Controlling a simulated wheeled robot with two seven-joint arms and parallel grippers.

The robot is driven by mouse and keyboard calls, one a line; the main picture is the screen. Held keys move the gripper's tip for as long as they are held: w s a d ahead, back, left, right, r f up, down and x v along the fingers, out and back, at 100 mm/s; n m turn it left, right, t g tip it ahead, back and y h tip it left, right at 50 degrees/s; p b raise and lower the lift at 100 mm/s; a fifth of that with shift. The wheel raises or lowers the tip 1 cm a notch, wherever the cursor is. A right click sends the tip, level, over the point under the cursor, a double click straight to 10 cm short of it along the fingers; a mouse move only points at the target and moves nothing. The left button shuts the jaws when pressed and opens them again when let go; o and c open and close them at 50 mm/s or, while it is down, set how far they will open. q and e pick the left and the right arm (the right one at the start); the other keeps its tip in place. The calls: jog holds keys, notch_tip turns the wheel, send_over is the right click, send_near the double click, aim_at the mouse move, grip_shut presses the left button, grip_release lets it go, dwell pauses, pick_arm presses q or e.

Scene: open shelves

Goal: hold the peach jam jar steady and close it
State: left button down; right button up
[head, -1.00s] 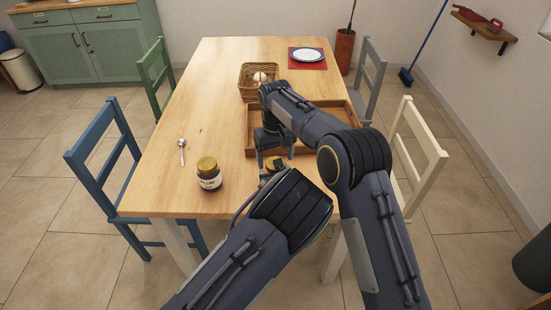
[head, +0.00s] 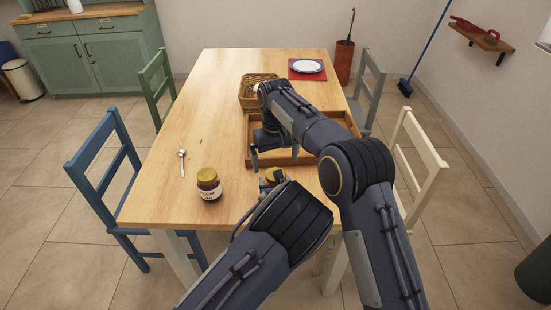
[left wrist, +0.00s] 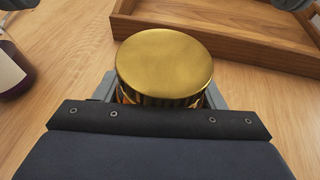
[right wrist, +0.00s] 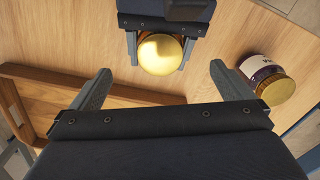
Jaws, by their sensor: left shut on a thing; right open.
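The jar with the gold lid, taken as the peach jam jar, is at the table's near edge in the head view (head: 275,174). My left gripper (head: 268,184) is shut around its body. In the left wrist view the round lid (left wrist: 163,62) sits on top and looks level; I cannot tell whether it is screwed tight. The jar's label is hidden. My right gripper (head: 275,157) is open and empty, just beyond the jar and above the table. In the right wrist view its fingers (right wrist: 160,85) are wide apart, with the gold lid (right wrist: 160,54) between and beyond them.
A dark plum jar (head: 209,186) with a gold lid stands left of the held jar. A spoon (head: 182,164) lies farther left. A wooden tray (head: 315,155) lies under and beyond my right arm. A wicker basket (head: 250,100) and a plate (head: 307,66) are farther back. The table's left side is mostly clear.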

notch_tip(320, 180, up, 8)
jog(key=shift+f, duration=0.15)
dwell(0.3)
pick_arm(q)
jog(key=shift+d, duration=0.1)
pick_arm(e)
jog(key=shift+a, duration=0.15)
pick_arm(q)
jog(key=shift+c, duration=1.3)
grip_release()
jog(key=shift+d, duration=0.1)
